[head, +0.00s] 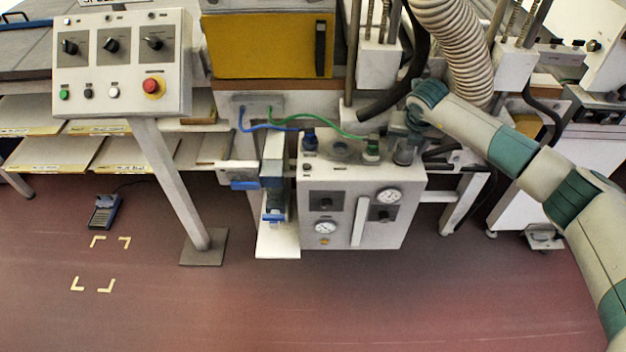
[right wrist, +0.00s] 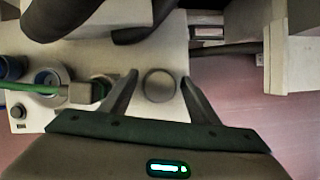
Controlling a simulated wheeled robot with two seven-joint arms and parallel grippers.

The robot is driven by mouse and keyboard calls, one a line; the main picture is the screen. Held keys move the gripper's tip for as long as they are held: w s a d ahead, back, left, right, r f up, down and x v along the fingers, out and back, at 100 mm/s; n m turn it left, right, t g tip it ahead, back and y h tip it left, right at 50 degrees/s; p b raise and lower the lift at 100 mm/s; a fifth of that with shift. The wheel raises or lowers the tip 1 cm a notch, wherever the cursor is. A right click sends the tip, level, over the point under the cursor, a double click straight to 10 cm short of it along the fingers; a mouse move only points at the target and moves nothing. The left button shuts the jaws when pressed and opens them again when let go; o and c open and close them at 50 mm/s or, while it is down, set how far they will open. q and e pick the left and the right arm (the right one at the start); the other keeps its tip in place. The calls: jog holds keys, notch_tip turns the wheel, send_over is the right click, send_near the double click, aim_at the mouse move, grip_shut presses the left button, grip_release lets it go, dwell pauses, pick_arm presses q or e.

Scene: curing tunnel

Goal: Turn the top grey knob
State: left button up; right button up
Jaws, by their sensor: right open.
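A round grey knob (right wrist: 160,85) on the pale top face of the white cabinet lies between the fingers of my right gripper (right wrist: 160,77) in the right wrist view. The fingers are open, one on each side of it, with a gap on both sides. In the head view my right gripper (head: 410,128) points down over the right end of the cabinet top (head: 320,168), and the grey knob (head: 404,155) shows just below it. I cannot tell how far down the fingers reach. My left gripper is not in view.
Beside the knob stand a green fitting (head: 371,150) with a green hose and a blue fitting (head: 309,138). A thick ribbed duct (head: 455,45) and a black hose (head: 395,95) hang close to my right arm. A control panel (head: 122,65) stands left.

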jog(key=n+y+p, duration=0.1)
jog(key=n+p, duration=0.1)
jog(key=n, duration=0.2)
jog(key=shift+r, duration=0.1)
jog(key=b+v, duration=0.5)
jog(key=v, duration=1.2)
jog(key=s+a+f+n+g+y+p, duration=0.1)
jog(key=s+a+f+n+g+y, duration=0.1)
jog(key=a+n, duration=0.4)
jog(key=s+a+f+n+g+y+p, duration=0.2)
jog(key=s+a+f+n, duration=0.3)
jog(key=a, duration=0.6)
jog(key=s+a+f+n+g+y+p, duration=0.1)
jog(key=s+a+f+n+y, duration=0.2)
jog(key=a+f+n, duration=0.3)
jog(key=shift+s+a+f+n+g+y+p, duration=0.35)
jog(key=shift+a+f+y, duration=0.4)
jog(key=shift+a, duration=0.5)
